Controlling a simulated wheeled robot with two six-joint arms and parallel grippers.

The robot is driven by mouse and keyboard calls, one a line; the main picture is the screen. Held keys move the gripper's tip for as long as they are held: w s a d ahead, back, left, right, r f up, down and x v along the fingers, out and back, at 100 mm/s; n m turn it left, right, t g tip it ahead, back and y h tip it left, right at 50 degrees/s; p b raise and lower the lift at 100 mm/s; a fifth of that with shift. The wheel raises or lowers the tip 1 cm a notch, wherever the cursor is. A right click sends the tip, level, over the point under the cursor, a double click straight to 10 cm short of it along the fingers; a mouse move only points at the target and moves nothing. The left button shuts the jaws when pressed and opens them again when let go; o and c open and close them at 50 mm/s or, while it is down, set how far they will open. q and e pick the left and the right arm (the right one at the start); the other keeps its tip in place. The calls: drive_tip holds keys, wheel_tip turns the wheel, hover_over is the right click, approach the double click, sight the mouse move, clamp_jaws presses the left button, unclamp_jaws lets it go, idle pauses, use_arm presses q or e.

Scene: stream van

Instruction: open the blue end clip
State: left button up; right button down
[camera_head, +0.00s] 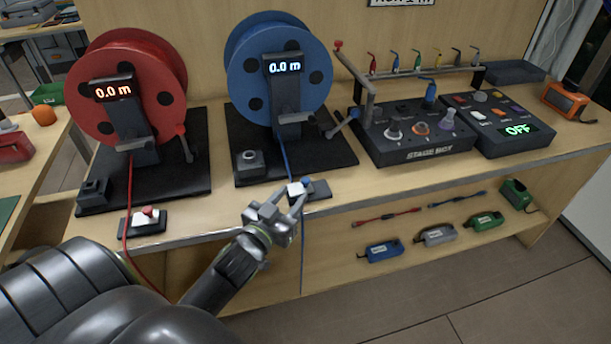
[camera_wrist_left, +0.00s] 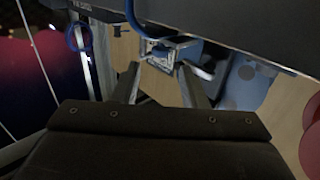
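The blue end clip (camera_head: 298,188) is a small white block with a blue top on a dark base at the front edge of the bench. The blue cable (camera_head: 284,160) runs from the blue reel (camera_head: 281,75) down to it. My left gripper (camera_head: 284,203) is open and empty, with its fingertips close in front of the clip. In the left wrist view, the clip (camera_wrist_left: 160,54) shows just beyond the gap between the two open fingers (camera_wrist_left: 160,85). I cannot tell whether the fingertips touch it. My right gripper is not in view.
The red reel (camera_head: 127,90) stands to the left, with a red-topped clip (camera_head: 145,218) at the bench edge. The stage box (camera_head: 416,130) and the panel reading OFF (camera_head: 511,122) stand to the right. A lower shelf holds several small coloured boxes.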

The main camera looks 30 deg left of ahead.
sight(303, 182)
use_arm(q)
drive_tip(key=w, duration=0.7)
drive_tip(key=shift+w+a+p, duration=0.2)
drive_tip(key=shift+a+p, duration=0.1)
drive_tip(key=shift+p, duration=0.05)
clamp_jaws()
